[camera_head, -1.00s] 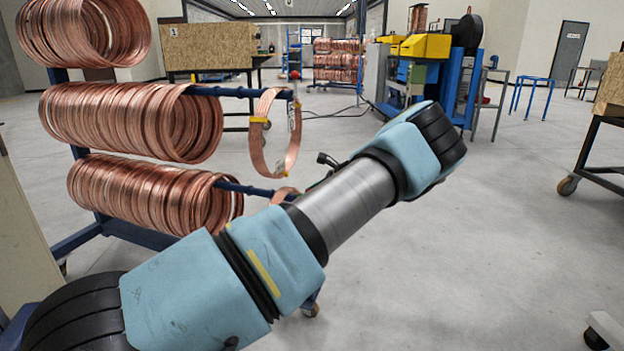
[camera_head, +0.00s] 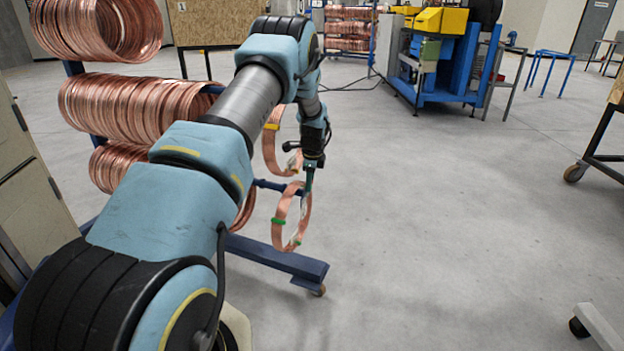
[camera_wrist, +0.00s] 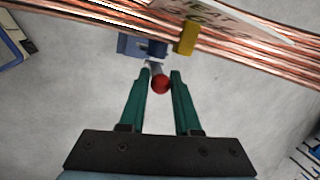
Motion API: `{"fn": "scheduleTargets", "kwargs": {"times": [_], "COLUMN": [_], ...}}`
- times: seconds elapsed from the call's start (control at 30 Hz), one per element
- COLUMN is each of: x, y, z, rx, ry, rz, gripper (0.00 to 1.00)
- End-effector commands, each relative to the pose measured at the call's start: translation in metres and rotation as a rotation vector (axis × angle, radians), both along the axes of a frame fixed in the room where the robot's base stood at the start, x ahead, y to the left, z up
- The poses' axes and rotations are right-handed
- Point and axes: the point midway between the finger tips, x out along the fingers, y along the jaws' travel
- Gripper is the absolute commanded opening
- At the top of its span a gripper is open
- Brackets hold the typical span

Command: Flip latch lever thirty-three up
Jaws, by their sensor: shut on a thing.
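A latch lever with a red ball knob (camera_wrist: 160,85) shows in the wrist view. Its metal stem runs up to a blue latch body (camera_wrist: 132,46) by a copper coil (camera_wrist: 70,12). My gripper (camera_wrist: 161,76) has its green fingers on either side of the lever at the knob and is shut on it. In the head view my gripper (camera_head: 309,182) is beside the peg ends of the coil rack, close to a hanging coil with green bands (camera_head: 290,222); the lever is too small to make out there. No number thirty-three is readable.
A yellow band (camera_wrist: 186,38) and a white printed label (camera_wrist: 235,18) are on the coil close ahead of the fingers. Large copper coils (camera_head: 110,105) hang on the rack to the left. The blue rack foot (camera_head: 275,257) is below.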

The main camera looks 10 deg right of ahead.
Motion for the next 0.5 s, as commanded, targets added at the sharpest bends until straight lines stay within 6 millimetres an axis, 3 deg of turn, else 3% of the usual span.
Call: {"fn": "scheduleTargets", "kwargs": {"times": [0.5], "x": [0.0062], "y": [0.0002], "z": [0.0028], "rx": [-0.043], "ry": [0.009], "rz": [-0.001], "gripper": [0.00]}}
